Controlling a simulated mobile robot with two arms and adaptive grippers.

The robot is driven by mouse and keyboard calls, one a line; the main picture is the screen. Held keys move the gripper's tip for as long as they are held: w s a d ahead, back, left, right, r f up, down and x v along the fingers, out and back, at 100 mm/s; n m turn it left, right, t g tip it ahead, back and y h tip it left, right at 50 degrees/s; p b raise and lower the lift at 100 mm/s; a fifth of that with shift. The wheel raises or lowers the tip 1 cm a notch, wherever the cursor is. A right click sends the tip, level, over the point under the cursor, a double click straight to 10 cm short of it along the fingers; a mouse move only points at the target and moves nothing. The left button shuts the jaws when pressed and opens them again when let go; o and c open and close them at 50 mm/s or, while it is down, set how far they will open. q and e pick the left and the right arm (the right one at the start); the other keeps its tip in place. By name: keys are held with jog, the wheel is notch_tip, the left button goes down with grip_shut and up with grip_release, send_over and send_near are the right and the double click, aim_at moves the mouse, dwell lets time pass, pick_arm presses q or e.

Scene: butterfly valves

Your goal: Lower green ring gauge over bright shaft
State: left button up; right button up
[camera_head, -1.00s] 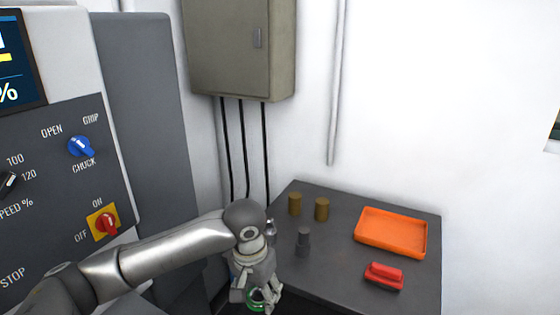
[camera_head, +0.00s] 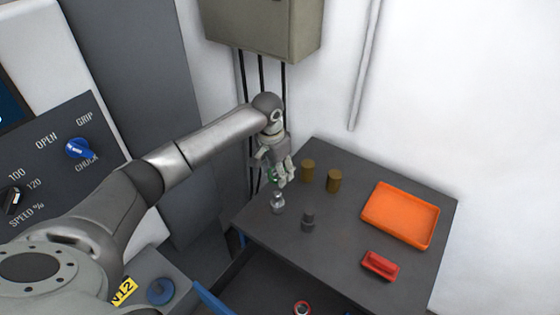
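The bright shaft (camera_head: 278,203) is a short silvery piece standing upright near the left edge of the dark table (camera_head: 350,258). My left gripper (camera_head: 273,179) is above and slightly behind it in the picture, fingers pointing down. A small part of the green ring gauge (camera_head: 272,176) shows between its fingers; the rest is hidden by them. The gripper looks shut on the gauge. The gauge appears apart from the shaft, but its exact height and alignment cannot be told. My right gripper is not in view.
Two brown cylinders (camera_head: 308,171) and (camera_head: 334,181) stand right of the gripper. A dark grey stepped piece (camera_head: 308,221) stands right of the shaft. An orange tray (camera_head: 369,216) and a red block (camera_head: 380,265) lie farther right.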

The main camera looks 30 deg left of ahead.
aim_at(277, 193)
pick_arm(q)
jog(key=shift+s+f, duration=0.2)
jog(key=shift+s, duration=0.05)
jog(key=shift+f, duration=0.45)
jog(key=shift+w+f, duration=0.1)
jog(key=shift+f, duration=0.2)
jog(key=shift+f+b, duration=0.7)
jog(key=shift+f, duration=0.35)
jog(key=shift+f+b, duration=1.25)
jog(key=shift+b, duration=0.15)
jog(key=shift+f, duration=0.8)
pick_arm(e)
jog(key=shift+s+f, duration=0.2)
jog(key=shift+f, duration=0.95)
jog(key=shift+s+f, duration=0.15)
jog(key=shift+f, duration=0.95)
pick_arm(q)
jog(key=shift+f+b, duration=0.3)
jog(key=shift+f, duration=1.3)
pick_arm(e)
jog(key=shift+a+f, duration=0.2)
